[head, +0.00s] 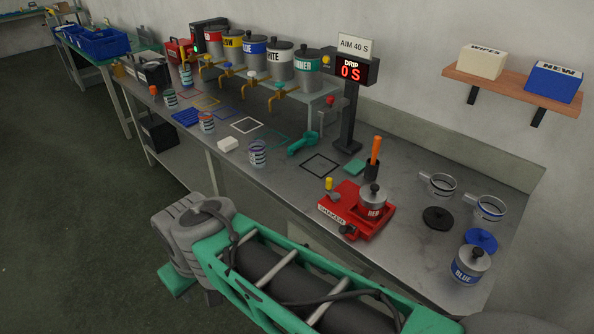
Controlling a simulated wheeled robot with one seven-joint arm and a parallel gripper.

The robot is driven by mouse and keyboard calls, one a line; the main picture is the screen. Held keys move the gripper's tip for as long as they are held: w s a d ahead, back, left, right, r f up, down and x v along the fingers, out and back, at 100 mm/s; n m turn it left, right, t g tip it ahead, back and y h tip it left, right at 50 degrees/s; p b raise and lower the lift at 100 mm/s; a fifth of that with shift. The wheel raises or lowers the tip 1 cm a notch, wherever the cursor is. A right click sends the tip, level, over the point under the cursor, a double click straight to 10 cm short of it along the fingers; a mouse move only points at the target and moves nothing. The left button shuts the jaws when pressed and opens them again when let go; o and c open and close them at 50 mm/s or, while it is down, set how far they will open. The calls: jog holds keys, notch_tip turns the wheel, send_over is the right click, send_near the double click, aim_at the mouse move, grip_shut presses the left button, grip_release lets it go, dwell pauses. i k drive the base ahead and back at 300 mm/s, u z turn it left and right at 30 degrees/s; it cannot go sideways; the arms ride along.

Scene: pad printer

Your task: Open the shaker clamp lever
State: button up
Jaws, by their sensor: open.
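The red shaker (349,214) stands on the bench, right of centre in the head view. A metal pot labelled RED (372,201), with a dark knob on its lid, sits on it. A short yellow-topped lever (329,186) stands up at the shaker's back left corner. I cannot tell for sure which of these is the clamp lever or whether the clamp is open. My green arm crosses the bottom of the view in front of the bench. My gripper is not in view.
An orange-handled tool (375,150) stands upright close behind the shaker. A DRIP display post (348,115) rises further back. Right of the shaker are a black lid (438,218), a blue lid (482,241) and a BLUE pot (469,266). Bare bench lies left of the shaker.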

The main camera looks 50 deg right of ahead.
aim_at(346, 229)
jog(key=z, duration=2.4)
jog(key=k, duration=0.6)
jog(key=u, duration=0.35)
jog(key=i, duration=0.5)
